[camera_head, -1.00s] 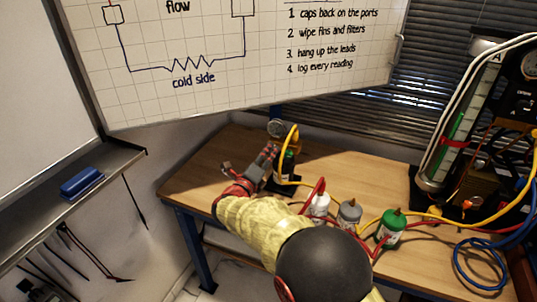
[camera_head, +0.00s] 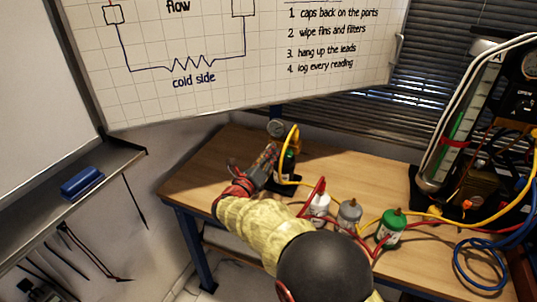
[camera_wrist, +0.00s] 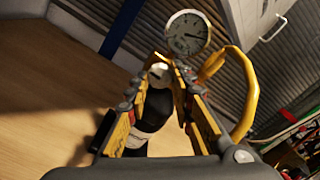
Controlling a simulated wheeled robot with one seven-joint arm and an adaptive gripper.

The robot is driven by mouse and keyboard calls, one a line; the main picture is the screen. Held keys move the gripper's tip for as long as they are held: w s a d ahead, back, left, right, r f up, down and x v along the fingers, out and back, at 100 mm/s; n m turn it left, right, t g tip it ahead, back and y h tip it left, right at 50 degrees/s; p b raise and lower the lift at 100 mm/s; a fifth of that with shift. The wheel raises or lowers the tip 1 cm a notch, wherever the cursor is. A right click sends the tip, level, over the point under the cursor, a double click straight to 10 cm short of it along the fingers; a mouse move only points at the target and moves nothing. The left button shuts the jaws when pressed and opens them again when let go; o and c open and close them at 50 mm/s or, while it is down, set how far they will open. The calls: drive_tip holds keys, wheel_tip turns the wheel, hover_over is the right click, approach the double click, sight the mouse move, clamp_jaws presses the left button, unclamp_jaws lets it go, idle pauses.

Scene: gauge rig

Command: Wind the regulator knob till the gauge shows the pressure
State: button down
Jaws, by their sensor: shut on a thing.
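The gauge (camera_head: 276,128) has a pale round face and stands on top of the regulator near the back of the bench. In the wrist view the gauge (camera_wrist: 187,32) is tilted and faces me; its dark needle shows, but the figures are too small to read. My gripper (camera_wrist: 166,73) is shut on the regulator knob, in front of and below the gauge. The dark regulator body (camera_wrist: 154,112), with a pale band, shows between the fingers. The fingers partly hide the knob. In the head view my gripper (camera_head: 268,157) is at the regulator's left side.
A yellow hose (camera_head: 295,137) loops beside the regulator. The wooden bench (camera_head: 205,165) is clear at the left.

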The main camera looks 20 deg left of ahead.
drive_tip(key=shift+f, duration=0.2)
drive_tip(key=c, duration=1.5)
unclamp_jaws()
drive_tip(key=shift+r, duration=0.15)
drive_tip(key=shift+c, duration=0.2)
drive_tip(key=shift+s, duration=0.1)
drive_tip(key=s+a, duration=0.1)
drive_tip(key=s, duration=1)
drive_tip(key=shift+s, duration=0.35)
